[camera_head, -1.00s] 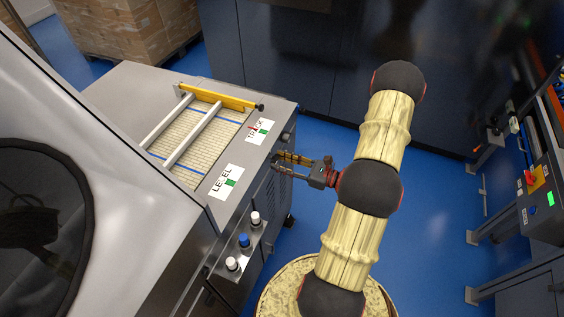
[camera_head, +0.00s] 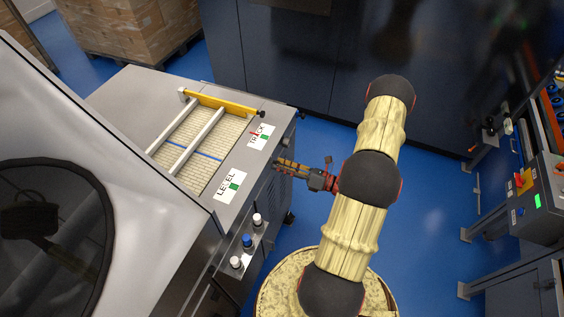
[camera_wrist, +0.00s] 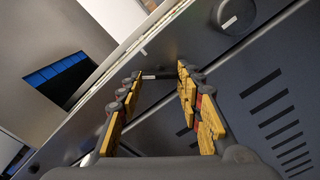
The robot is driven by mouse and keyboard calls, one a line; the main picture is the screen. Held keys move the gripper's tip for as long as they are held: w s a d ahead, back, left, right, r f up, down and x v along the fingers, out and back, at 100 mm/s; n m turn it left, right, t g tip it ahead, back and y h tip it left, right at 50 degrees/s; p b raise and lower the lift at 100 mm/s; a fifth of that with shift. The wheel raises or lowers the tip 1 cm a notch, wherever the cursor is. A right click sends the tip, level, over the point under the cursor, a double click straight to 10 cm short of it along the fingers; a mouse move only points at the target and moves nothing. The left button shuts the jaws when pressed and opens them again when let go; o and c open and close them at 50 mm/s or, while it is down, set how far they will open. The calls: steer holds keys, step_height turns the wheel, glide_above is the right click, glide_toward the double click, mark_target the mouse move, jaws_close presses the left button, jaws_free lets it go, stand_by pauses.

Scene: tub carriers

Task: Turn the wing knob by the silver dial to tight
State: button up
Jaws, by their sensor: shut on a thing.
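My gripper (camera_head: 277,163) reaches the right side face of the grey machine (camera_head: 268,190), below the TRACK label. In the wrist view its yellow-padded fingers (camera_wrist: 160,72) are apart, shut on a small dark bar-shaped part between their tips, which I take for the wing knob (camera_wrist: 155,77). Its wings and any tight mark are mostly hidden, so I cannot read its turn. I cannot make out a silver dial. The TRACK label (camera_head: 262,136) has a red and a green mark; the LEVEL label (camera_head: 229,187) has a green mark.
A round dark knob with a white line (camera_wrist: 234,17) sits on the same panel. White and blue buttons (camera_head: 246,240) stand on a bracket nearer me. Vent slots (camera_wrist: 275,105) mark the panel.

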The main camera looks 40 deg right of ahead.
steer(key=shift+r+m+p, duration=0.2)
steer(key=shift+m+p, duration=2.5)
steer(key=shift+m, duration=2.4)
steer(key=o, duration=1.2)
steer(key=shift+c, duration=0.2)
steer(key=shift+s, duration=0.1)
steer(key=v, duration=1.1)
steer(key=shift+s+d, duration=0.15)
steer(key=shift+s, duration=0.2)
steer(key=shift+f, duration=0.1)
